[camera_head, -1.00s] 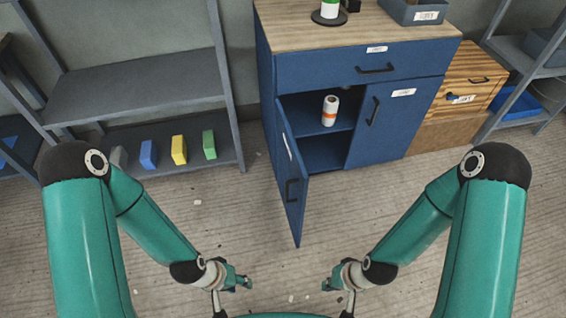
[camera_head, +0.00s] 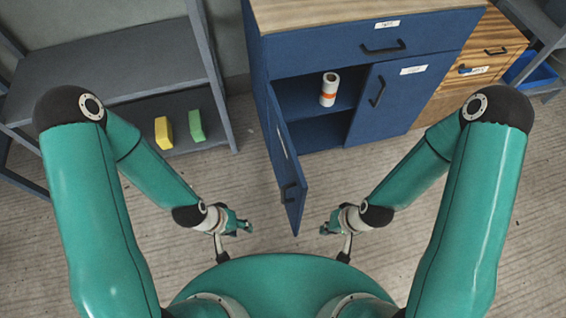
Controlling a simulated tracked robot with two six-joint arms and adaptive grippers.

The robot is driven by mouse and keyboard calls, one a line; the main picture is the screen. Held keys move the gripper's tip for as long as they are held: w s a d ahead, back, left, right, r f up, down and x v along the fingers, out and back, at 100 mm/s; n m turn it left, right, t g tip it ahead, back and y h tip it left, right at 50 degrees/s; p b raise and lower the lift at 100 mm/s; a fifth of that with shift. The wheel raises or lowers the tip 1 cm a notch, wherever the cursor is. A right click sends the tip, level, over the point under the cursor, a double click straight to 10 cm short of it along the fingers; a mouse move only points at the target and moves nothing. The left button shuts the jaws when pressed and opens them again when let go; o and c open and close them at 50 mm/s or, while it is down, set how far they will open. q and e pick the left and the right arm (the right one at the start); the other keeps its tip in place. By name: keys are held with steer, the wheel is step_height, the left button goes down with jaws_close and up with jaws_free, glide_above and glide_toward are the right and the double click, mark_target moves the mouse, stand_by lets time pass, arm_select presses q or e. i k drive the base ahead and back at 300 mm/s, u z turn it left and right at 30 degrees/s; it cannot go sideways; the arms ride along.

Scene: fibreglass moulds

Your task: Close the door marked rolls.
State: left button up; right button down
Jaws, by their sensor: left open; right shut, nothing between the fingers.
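The blue cabinet (camera_head: 345,50) stands ahead. Its left door (camera_head: 287,165) is open and swung out toward me, with a black handle (camera_head: 289,192) and a pale label on its face; the label is too small to read. The right door (camera_head: 395,98) is shut. Inside the open compartment a white roll with an orange band (camera_head: 329,90) stands upright on the shelf. My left gripper (camera_head: 246,227) is open, left of the door's free edge and apart from it. My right gripper (camera_head: 324,229) is shut and empty, right of the door's edge and apart from it.
A grey shelf rack (camera_head: 140,85) stands at the left, with a yellow block (camera_head: 163,133) and a green block (camera_head: 196,126) on its lower shelf. A wooden drawer unit (camera_head: 480,60) and a blue bin (camera_head: 535,75) are at the right. The floor around the door is clear.

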mark_target(290, 178)
steer(key=z, duration=0.05)
steer(key=k, duration=1.75)
steer(key=u, duration=0.7)
steer(key=i, duration=1.65)
steer(key=z, duration=0.3)
